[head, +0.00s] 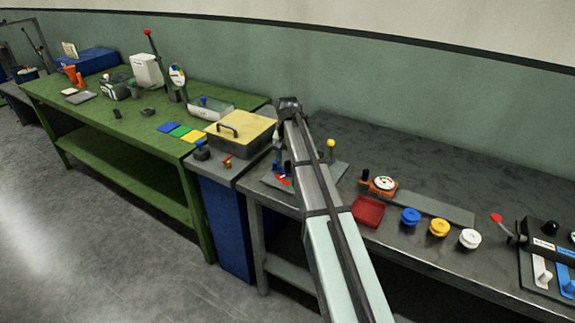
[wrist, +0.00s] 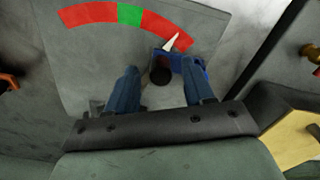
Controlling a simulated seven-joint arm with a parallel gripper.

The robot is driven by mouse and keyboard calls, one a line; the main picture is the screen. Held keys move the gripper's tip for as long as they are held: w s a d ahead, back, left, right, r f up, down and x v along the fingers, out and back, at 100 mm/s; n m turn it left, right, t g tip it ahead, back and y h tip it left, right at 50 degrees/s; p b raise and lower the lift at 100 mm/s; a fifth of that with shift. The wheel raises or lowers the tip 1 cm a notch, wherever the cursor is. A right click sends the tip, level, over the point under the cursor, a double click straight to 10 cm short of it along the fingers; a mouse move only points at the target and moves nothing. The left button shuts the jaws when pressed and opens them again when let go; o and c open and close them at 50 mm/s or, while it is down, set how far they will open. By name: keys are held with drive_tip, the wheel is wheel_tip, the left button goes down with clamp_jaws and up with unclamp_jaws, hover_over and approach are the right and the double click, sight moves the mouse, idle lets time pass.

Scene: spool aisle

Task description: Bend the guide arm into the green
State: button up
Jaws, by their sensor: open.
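In the wrist view, a grey plate (wrist: 80,60) carries a curved scale (wrist: 86,14) of red, green and red. The green band (wrist: 130,14) is in the middle of the arc. A white pointer (wrist: 172,43) points at the right-hand red band, right of the green. Near its base are a blue piece (wrist: 190,68) and a round dark post (wrist: 160,76). My gripper (wrist: 160,72) is open, its blue fingers on either side of the dark post, with gaps visible. Contact height cannot be judged. In the head view my gripper (head: 281,160) is over the plate, partly hidden by my arm.
A yellow-lidded box (head: 252,133) stands left of my gripper. Several spools, including a blue one (head: 410,216), line the front. The grey bench's back is clear.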

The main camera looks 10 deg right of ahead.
drive_tip(key=shift+f, duration=0.95)
drive_tip(key=shift+c, duration=0.2)
clamp_jaws()
